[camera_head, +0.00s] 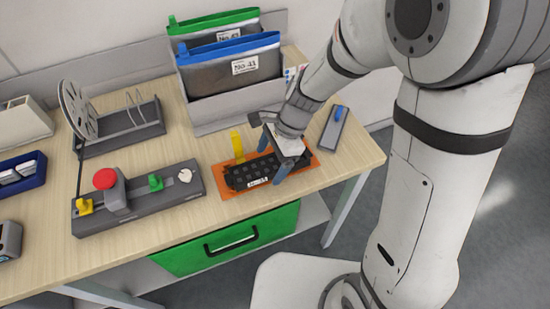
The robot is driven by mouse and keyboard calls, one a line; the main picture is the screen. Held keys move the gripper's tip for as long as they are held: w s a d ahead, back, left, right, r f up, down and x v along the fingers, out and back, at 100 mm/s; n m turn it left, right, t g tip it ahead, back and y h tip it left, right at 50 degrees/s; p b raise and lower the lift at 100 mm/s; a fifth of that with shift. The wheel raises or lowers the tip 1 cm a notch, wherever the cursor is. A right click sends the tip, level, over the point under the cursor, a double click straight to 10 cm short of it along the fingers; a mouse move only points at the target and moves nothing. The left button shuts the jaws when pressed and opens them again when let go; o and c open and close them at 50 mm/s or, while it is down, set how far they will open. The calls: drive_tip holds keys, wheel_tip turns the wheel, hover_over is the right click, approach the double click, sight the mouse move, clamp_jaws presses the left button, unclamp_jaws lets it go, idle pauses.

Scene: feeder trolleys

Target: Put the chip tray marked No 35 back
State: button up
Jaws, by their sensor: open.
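A black chip tray (246,172) with several dark pockets lies on an orange mat (310,168) near the table's right front. Its white front label begins with "No", but its number is too small to read surely. My gripper (271,157) is open above the right part of the tray, its two fingers apart. One finger is toward the back of the tray, the other toward its front. I cannot tell whether they touch it. The gripper hides part of the tray's right side.
A yellow upright piece (237,146) stands behind the tray. A grey rack (232,106) holds pouches, one marked No-41. A grey panel with a red button (104,179) is at left. A grey block with a blue tab (334,129) is at right. A green drawer (226,240) is below.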

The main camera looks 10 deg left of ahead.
drive_tip(key=v, duration=1.2)
drive_tip(key=shift+r, duration=0.45)
drive_tip(key=s+d+r+n+t+h, duration=0.1)
drive_tip(key=s+d+n, duration=0.3)
drive_tip(key=d, duration=0.5)
drive_tip(key=s+d+r+n+t+h, duration=0.2)
drive_tip(key=s+d+n+t+h, duration=0.1)
drive_tip(key=d+n, duration=0.4)
drive_tip(key=s+d+t, duration=0.1)
drive_tip(key=s+d, duration=0.1)
drive_tip(key=d, duration=0.1)
drive_tip(key=shift+r+n, duration=0.25)
drive_tip(key=shift+n, duration=0.05)
drive_tip(key=shift+a, duration=0.1)
drive_tip(key=shift+c, duration=0.4)
